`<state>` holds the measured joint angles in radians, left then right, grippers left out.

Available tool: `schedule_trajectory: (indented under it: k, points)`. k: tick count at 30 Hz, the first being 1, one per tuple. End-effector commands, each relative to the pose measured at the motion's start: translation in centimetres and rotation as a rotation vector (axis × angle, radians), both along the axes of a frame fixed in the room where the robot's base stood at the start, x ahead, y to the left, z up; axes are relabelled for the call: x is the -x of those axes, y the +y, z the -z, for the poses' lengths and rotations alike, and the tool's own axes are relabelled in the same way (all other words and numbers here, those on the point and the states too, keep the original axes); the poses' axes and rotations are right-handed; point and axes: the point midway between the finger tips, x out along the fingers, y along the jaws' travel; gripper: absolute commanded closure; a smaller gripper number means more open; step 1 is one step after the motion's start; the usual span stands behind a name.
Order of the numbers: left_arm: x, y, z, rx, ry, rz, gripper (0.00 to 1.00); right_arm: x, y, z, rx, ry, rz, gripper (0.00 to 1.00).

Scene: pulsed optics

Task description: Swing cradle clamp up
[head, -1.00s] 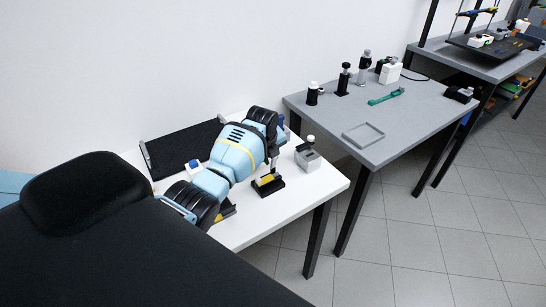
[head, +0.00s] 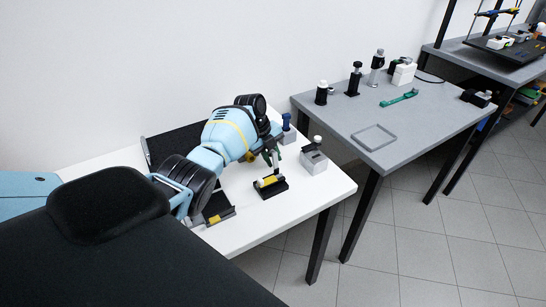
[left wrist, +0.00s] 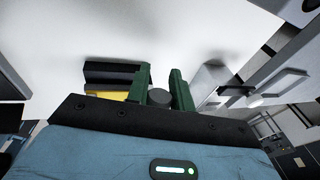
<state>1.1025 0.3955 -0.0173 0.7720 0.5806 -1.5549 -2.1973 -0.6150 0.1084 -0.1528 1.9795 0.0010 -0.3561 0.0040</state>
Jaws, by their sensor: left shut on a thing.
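The cradle (head: 270,187) is a small black base with a yellow pad on the white table; it also shows in the left wrist view (left wrist: 112,76). Its clamp (head: 267,160) is a slim bar standing up at the cradle's far side, partly hidden by my gripper. My left gripper (head: 273,153) is at the upper part of that bar. In the left wrist view, its green fingers (left wrist: 165,92) are on either side of a dark round knob (left wrist: 160,97), seemingly the clamp's end. The gripper is shut on it. My right gripper is not in view.
A grey block with a black-and-white top (head: 314,162) stands close right of the cradle, with a blue-topped post (head: 287,130) behind. A second black-and-yellow piece (head: 218,208) lies near my forearm. A black plate (head: 165,145) is behind my arm. The table's front is clear.

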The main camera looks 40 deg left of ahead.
Motion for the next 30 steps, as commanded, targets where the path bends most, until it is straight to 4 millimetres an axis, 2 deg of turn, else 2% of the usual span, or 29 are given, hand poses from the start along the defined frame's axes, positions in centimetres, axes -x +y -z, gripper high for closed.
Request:
schedule_trajectory:
  k: [5,6,11,20,23,30]
  points:
    - [0.0,0.0,0.0,0.001,0.001,-0.001,1.00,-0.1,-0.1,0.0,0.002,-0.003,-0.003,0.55]
    - [0.0,0.0,0.1,0.001,0.001,-0.001,0.76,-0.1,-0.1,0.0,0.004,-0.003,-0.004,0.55]
    - [0.0,0.0,0.1,0.001,0.001,-0.001,0.56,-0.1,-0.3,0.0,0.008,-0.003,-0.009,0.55]
    - [0.0,0.0,-0.2,0.000,0.000,0.000,0.56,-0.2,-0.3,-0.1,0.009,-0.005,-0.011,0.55]
    - [0.2,0.3,-1.0,-0.001,-0.001,0.000,0.56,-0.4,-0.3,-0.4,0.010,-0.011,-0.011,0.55]
    - [0.8,1.3,-4.8,-0.001,-0.005,-0.001,0.56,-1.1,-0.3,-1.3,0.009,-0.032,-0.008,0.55]
